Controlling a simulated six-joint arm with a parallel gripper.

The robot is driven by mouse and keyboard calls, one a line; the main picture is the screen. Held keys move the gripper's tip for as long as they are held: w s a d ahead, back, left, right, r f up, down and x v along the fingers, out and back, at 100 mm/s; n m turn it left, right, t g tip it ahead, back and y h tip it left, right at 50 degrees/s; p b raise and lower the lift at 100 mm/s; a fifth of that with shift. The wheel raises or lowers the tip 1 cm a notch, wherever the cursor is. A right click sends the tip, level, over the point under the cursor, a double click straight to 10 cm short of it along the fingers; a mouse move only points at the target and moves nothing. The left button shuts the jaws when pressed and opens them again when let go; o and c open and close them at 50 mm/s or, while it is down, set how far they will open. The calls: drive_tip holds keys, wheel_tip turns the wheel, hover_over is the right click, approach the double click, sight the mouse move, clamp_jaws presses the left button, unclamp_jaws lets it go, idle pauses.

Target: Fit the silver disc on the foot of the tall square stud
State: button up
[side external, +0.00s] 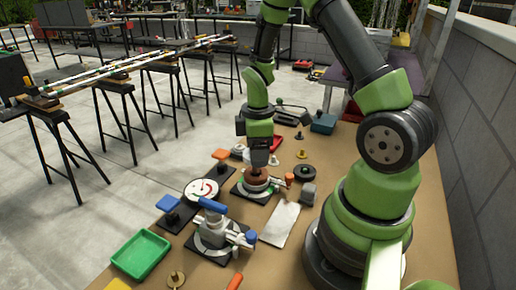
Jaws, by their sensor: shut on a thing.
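My gripper (259,160) points straight down over a clamp fixture with a red-orange handle (289,179) on a black base. It is shut on a brown, knob-like piece (258,175) just above or at the middle of the fixture. A pale metal ring or plate (256,186) shows under the brown piece. I cannot tell whether this is the silver disc, or whether it touches the fixture. The tall square stud cannot be made out.
A blue-handled clamp (213,230) stands in front. Small brass pieces (176,279) are scattered on the brown tabletop.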

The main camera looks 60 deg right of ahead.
drive_tip(key=shift+f, duration=0.15)
drive_tip(key=shift+f, duration=0.5)
drive_tip(key=shift+f, duration=0.3)
drive_tip(key=shift+f, duration=0.35)
drive_tip(key=shift+f, duration=0.35)
idle(0.5)
drive_tip(key=shift+f, duration=0.2)
drive_tip(key=shift+f, duration=0.2)
idle(0.6)
drive_tip(key=o, duration=1.3)
drive_tip(key=shift+c, duration=0.2)
drive_tip(key=shift+r, duration=3.75)
